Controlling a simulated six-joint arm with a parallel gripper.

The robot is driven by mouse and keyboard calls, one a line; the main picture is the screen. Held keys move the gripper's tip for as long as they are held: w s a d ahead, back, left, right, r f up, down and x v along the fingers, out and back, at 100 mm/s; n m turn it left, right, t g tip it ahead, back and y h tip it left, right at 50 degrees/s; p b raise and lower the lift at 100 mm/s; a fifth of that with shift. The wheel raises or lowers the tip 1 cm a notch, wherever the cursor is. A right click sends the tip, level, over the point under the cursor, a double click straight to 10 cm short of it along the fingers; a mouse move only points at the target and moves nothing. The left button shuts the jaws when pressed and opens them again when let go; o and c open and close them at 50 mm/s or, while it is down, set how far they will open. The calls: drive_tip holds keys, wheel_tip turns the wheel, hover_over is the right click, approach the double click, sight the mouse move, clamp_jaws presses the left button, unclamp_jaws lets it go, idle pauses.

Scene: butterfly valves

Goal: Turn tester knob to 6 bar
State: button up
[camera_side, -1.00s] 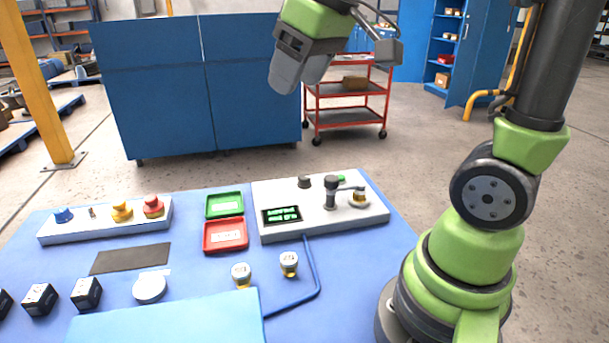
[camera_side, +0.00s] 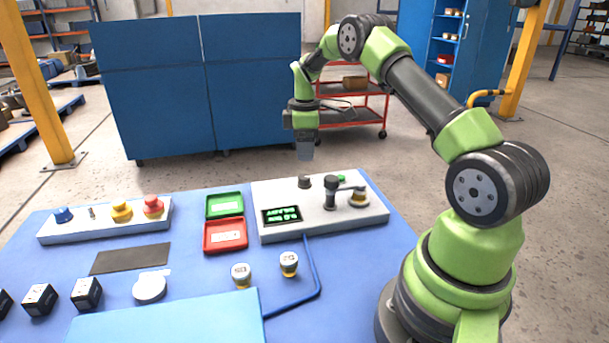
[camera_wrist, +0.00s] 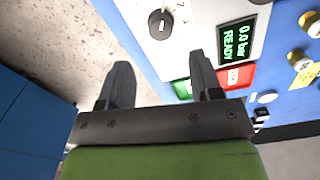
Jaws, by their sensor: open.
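The tester (camera_side: 330,219) is a pale box at the back right of the blue table. Its black knob (camera_side: 305,182) sits near its back edge; in the wrist view the knob (camera_wrist: 160,24) shows a white mark, beyond the fingers. The tester's display (camera_side: 282,214) reads "0.0 bar READY" in the wrist view (camera_wrist: 238,40). My gripper (camera_side: 305,157) hangs above and slightly behind the knob, pointing down, not touching it. In the wrist view my gripper (camera_wrist: 160,72) is open with nothing between its fingers.
A clamp post with a lever (camera_side: 332,191) and a brass-coloured valve (camera_side: 358,197) stand right of the knob. Green (camera_side: 225,205) and red (camera_side: 225,236) trays lie left of the tester. A blue hose (camera_side: 314,270) runs forward from it.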

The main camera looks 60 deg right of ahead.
sight(304, 176)
wheel_tip(304, 176, down, 8)
drive_tip(key=shift+c, duration=0.4)
drive_tip(key=c, duration=0.8)
drive_tip(key=shift+c, duration=0.2)
